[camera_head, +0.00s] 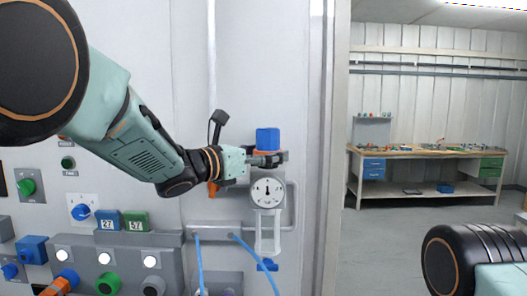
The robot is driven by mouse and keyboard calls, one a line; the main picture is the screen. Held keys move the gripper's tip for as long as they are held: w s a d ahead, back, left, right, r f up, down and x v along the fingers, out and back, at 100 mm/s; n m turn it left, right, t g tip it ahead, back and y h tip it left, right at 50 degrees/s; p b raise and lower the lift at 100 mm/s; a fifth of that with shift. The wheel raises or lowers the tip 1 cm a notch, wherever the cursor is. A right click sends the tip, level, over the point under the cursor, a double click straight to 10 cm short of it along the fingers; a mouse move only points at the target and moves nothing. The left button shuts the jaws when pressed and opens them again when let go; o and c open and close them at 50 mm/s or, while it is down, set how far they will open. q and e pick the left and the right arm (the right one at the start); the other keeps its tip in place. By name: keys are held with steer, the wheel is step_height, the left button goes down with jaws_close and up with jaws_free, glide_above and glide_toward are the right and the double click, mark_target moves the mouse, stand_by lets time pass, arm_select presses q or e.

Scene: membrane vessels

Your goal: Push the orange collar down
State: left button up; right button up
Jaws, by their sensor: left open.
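The orange collar (268,151) shows as a thin band just under a blue block (267,138), on the fitting above a round white gauge (267,191). My left gripper (270,159) reaches in from the left, with its dark fingers at the collar's height or just below. The fingers partly hide the collar, and I cannot tell whether they touch it. The left gripper is open. My right arm shows only in part at the lower right, and its gripper is out of view.
Blue hoses (262,262) hang from a grey bracket. A button panel (120,262) fills the lower left. A workbench (425,152) stands far back at right beyond open floor.

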arm_select(q)
steer(key=shift+s+a+r, duration=0.1)
steer(key=shift+s+a, duration=0.1)
steer(key=shift+c, duration=0.4)
steer(key=shift+w+f, duration=0.3)
steer(key=shift+w, duration=0.2)
steer(key=c, duration=0.5)
steer(key=shift+s+d+r, duration=0.1)
steer(key=shift+s, duration=0.05)
steer(key=shift+c, duration=1.3)
steer(key=c, duration=0.9)
steer(key=shift+f+b, duration=0.85)
steer(key=shift+b, duration=1.05)
